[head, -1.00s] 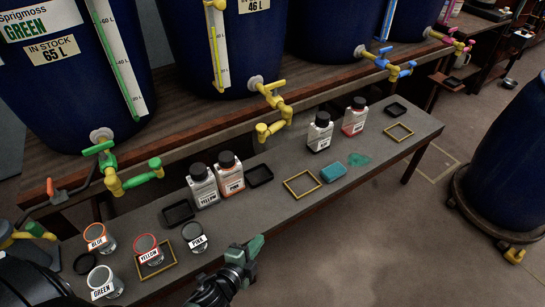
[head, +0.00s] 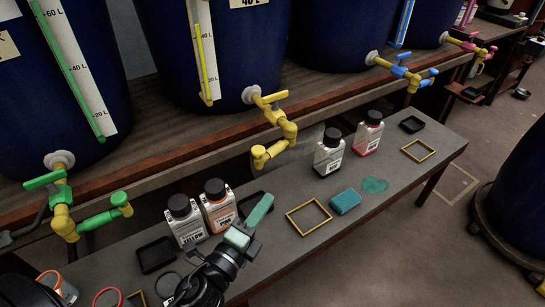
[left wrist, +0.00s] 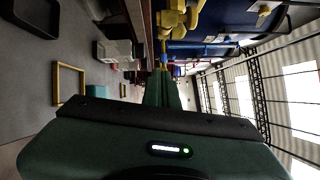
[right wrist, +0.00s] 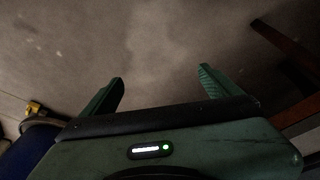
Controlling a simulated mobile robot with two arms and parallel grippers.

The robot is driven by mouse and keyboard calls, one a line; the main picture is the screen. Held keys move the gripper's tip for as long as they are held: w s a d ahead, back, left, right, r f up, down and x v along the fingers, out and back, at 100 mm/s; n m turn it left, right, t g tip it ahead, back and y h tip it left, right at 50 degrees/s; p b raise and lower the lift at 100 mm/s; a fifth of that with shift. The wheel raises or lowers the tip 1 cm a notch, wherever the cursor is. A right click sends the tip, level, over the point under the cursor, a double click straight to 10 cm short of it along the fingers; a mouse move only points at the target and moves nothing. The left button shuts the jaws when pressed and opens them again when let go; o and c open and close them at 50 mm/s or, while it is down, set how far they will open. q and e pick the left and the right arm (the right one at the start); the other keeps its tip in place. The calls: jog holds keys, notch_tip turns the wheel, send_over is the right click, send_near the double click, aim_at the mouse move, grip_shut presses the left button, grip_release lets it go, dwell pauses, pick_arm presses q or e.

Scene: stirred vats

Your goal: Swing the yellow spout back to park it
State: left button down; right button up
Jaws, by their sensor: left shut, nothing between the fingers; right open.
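The yellow spout (head: 283,138) hangs from the yellow tap on the middle blue vat. Its end points down and toward the front left, over the bench's back edge. It also shows at the top of the left wrist view (left wrist: 178,22). My left gripper (head: 264,203) is shut and empty above the bench, in front of and below the spout and apart from it. Its closed fingers also show in the left wrist view (left wrist: 165,88). My right gripper (right wrist: 160,75) is open and empty, with floor beyond it; it is not in the head view.
Bottles (head: 185,219) stand left of my left gripper, and a black-capped bottle (head: 329,153) stands to its right. A yellow frame (head: 308,218) and a blue sponge (head: 345,202) lie on the bench.

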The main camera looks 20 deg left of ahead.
aim_at(273, 152)
pick_arm(q)
jog(key=w+a+r+p, duration=0.1)
jog(key=w+p, duration=0.1)
jog(key=w, duration=0.9)
jog(key=shift+a+r, duration=0.15)
jog(key=shift+a, duration=0.25)
pick_arm(e)
notch_tip(273, 152, down, 7)
pick_arm(q)
jog(key=shift+a, duration=0.1)
pick_arm(e)
jog(key=shift+r, duration=0.15)
